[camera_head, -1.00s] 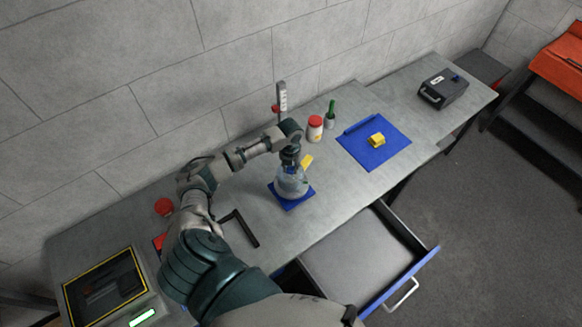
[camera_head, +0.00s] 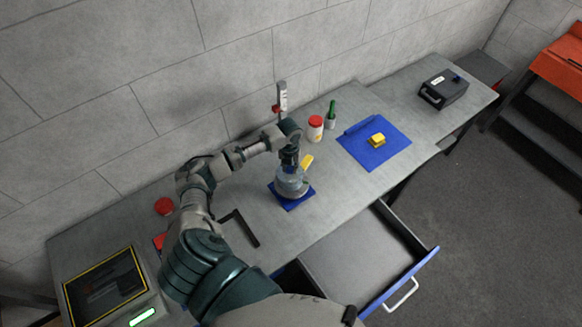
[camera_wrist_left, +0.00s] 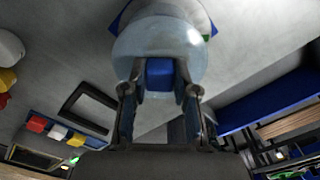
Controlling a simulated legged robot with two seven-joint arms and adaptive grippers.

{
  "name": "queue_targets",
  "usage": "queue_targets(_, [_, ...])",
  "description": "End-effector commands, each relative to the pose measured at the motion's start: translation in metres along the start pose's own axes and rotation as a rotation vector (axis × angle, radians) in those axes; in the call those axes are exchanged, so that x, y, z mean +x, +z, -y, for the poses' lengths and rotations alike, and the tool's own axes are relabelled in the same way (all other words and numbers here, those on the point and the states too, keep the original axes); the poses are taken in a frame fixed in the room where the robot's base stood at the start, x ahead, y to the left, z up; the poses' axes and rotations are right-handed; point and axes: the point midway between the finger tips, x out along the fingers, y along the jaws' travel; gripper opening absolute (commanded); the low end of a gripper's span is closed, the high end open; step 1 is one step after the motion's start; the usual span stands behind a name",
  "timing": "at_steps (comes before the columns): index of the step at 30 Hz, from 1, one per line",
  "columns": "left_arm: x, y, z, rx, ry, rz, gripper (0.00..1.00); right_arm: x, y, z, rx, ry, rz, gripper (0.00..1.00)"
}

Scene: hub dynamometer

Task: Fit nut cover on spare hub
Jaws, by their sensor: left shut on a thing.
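My left gripper (camera_head: 290,162) points down over a small blue mat (camera_head: 299,203) on the bench. It is shut on the blue grip block (camera_wrist_left: 160,74) of a clear, rounded dome. The dome (camera_head: 292,184) is over the blue mat in the head view and fills the top middle of the left wrist view (camera_wrist_left: 160,42). Whether it touches what is under it, I cannot tell. A yellow piece (camera_head: 307,160) shows just behind the gripper. Another yellow part (camera_head: 377,139) lies on a larger blue mat (camera_head: 368,156) to the right. I cannot tell which item is the spare hub. My right gripper is not in view.
A red-and-white jar (camera_head: 315,128), a green-topped holder (camera_head: 331,115) and an upright gauge (camera_head: 282,98) stand behind. A black angled bar (camera_head: 240,228) lies left of the dome. An open drawer (camera_head: 360,255) juts out in front. A black case (camera_head: 443,89) is far right.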

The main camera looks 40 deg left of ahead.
Motion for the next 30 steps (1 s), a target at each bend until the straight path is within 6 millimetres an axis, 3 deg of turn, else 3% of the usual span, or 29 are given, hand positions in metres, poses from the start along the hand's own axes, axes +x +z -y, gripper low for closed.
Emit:
queue_targets(22, [0.011, 0.0, 0.0, 0.001, -0.001, 0.0, 0.0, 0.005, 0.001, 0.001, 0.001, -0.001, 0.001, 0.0])
queue_targets(23, [0.011, 0.0, 0.0, 0.001, -0.001, 0.0, 0.33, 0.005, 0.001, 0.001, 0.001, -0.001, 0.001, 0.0])
queue_targets(24, [0.01, 0.0, 0.0, 0.001, -0.001, 0.0, 0.39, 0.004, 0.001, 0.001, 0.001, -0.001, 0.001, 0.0])
queue_targets(30, [0.01, 0.0, 0.001, 0.001, 0.0, 0.0, 0.39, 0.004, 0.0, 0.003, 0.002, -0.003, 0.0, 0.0])
